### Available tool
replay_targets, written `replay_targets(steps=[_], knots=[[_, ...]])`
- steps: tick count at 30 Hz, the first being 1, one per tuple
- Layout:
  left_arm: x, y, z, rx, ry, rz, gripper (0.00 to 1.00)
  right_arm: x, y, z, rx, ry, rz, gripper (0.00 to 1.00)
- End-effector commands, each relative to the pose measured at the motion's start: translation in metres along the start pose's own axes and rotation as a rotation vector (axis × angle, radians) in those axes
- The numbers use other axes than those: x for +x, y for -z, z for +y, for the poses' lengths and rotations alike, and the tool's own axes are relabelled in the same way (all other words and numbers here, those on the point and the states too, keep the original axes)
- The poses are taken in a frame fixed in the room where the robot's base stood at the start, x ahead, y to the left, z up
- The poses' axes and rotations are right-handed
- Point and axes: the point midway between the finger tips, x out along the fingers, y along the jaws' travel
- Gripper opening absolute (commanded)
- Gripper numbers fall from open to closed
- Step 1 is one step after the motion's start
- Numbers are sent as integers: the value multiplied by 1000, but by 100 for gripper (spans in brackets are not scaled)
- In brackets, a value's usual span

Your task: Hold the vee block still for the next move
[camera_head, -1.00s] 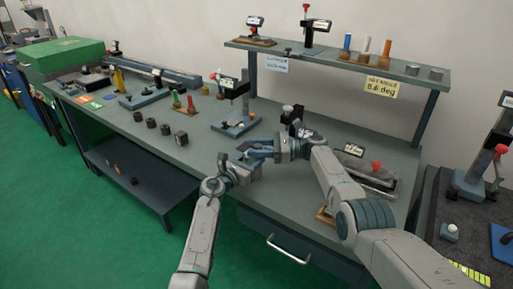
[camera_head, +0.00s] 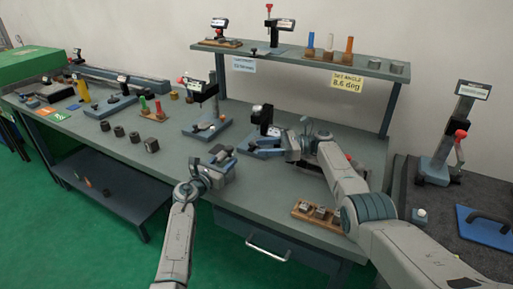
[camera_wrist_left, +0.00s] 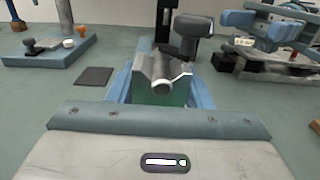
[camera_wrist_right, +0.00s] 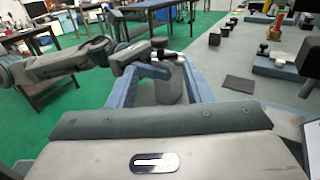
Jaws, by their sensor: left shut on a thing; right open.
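The bench (camera_head: 170,165) carries a stand with a blue base (camera_head: 207,130) behind the left gripper and several dark blocks at left. A wooden tray (camera_head: 318,214) lies at the front right. A raised shelf (camera_head: 300,57) spans the back.

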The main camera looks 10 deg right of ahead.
Motion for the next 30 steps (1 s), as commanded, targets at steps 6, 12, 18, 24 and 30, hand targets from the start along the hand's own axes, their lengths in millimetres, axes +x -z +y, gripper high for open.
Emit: replay_targets(steps=[6, 12, 18, 24, 30], knots=[[-1, 4, 1, 2, -2, 7, 18, -1, 0, 0, 0, 0, 0, 45], [-1, 5, 1, 2, -2, 7, 18, 3, 3, -1, -48, 9, 16, 47], [-1, 5, 1, 2, -2, 7, 18, 22, 20, -6, -367, 69, 121, 47], [-1, 5, 1, 2, -2, 8, 18, 43, 34, -14, -878, 139, 301, 47], [-1, 5, 1, 2, -2, 8, 18, 55, 33, -18, -1399, 181, 512, 47]])
